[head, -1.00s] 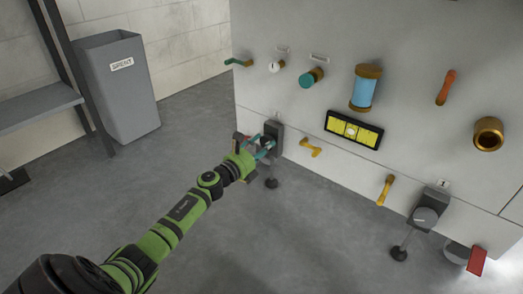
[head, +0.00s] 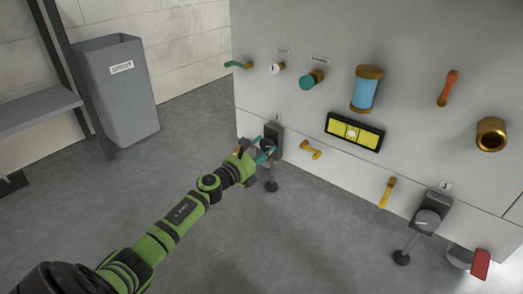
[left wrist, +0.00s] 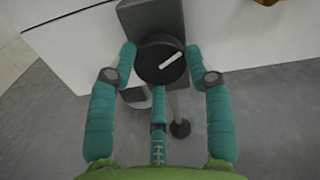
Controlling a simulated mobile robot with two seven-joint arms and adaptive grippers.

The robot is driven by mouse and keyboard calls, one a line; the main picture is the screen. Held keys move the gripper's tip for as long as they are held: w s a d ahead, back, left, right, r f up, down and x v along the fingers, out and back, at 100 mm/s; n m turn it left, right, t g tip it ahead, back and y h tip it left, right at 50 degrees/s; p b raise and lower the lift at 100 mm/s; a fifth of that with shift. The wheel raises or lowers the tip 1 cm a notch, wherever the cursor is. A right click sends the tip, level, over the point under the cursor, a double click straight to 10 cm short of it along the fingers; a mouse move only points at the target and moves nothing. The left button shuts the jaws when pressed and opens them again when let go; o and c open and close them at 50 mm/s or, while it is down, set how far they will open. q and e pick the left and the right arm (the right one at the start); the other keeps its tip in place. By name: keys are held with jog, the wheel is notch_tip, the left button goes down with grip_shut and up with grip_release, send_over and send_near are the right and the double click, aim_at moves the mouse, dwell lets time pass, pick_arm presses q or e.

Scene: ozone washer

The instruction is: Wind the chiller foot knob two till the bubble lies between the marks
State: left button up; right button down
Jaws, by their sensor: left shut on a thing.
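The foot knob (left wrist: 150,68) is a round black dial with a white pointer line, on a dark block low at the cabinet's left corner. In the left wrist view its pointer slants up to the right. My left gripper (left wrist: 161,56) is shut on this knob, with teal fingers at its left and right sides and a third finger below. The gripper (head: 266,152) also shows at the knob in the head view. The level (head: 369,138) is a yellow vial in a black frame. Its pale bubble (head: 351,133) appears near the middle; its exact place against the marks is hard to tell. My right gripper is out of view.
A second foot knob (head: 427,220) sits at the right under a small tag. A yellow handle (head: 311,150) is just right of the held knob, and another (head: 387,192) is farther right. A grey bin (head: 118,95) stands at the left. The floor between is clear.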

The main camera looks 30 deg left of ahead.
pick_arm(q)
jog(key=o, duration=1.2)
jog(key=shift+a+r, duration=0.2)
jog(key=shift+c, duration=0.2)
jog(key=shift+d+f, duration=0.1)
jog(key=shift+s+f, duration=0.1)
jog(key=shift+s, duration=0.5)
jog(key=s, duration=1)
jog(key=shift+s+a, duration=0.4)
jog(key=shift+a, duration=0.05)
